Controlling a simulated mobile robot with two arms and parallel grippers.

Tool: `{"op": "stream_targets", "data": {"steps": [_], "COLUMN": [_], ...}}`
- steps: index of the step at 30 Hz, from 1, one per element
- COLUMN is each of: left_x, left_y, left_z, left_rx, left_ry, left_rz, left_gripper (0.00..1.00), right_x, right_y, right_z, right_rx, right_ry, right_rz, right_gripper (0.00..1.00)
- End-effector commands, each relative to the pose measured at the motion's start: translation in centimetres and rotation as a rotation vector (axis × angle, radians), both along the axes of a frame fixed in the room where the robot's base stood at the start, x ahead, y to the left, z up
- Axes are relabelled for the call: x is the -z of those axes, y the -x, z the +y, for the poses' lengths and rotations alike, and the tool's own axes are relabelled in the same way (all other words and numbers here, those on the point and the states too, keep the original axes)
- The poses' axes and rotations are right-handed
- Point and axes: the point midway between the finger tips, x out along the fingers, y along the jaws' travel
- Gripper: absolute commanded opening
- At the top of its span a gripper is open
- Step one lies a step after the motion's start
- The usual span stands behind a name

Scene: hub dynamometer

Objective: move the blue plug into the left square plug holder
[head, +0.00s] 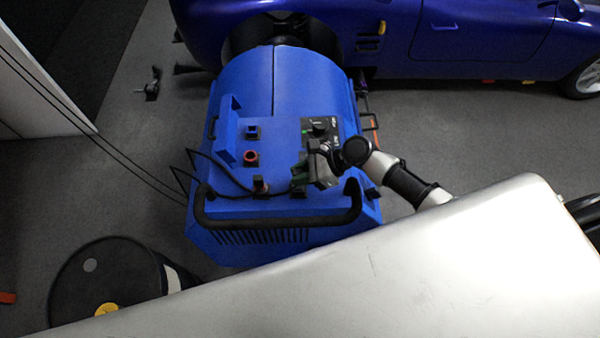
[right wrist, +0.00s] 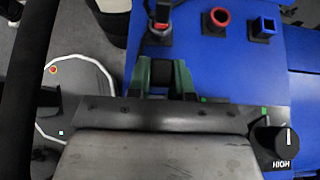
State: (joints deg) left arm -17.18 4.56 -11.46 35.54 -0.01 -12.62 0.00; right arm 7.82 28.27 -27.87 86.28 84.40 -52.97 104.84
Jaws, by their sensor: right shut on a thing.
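The blue dynamometer unit (head: 275,95) carries the plug holders on its top. An empty blue square holder (head: 252,131) stands left of my right gripper; it also shows in the right wrist view (right wrist: 263,27). My right gripper (head: 301,176) is low over the unit's top, beside the dial. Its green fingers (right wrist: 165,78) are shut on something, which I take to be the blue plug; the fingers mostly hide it. I cannot tell whether it still sits in a holder. My left gripper is not in view.
A red round holder (head: 251,156) and a red-marked plug (head: 260,185) stand nearby. A black dial (head: 319,128) is close to my right gripper. A black cable and a thick handle bar (head: 280,217) edge the unit. A blue car (head: 480,40) stands behind; a black drum (head: 105,280) stands lower left.

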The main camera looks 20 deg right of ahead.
Motion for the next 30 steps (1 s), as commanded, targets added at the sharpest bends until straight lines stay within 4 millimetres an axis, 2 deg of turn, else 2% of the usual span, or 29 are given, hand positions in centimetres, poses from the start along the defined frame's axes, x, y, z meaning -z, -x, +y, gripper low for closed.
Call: {"op": "stream_targets", "data": {"steps": [8,30], "left_x": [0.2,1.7], "left_y": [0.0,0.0], "left_z": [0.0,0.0], "left_rx": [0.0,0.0], "left_ry": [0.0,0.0], "left_rz": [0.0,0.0], "left_gripper": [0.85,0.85], "right_x": [0.2,2.5], "right_y": [0.0,0.0], "right_z": [0.0,0.0], "right_rx": [0.0,0.001], "right_ry": [0.0,0.0], "right_rz": [-0.001,0.0], "right_gripper": [0.0,0.0]}}
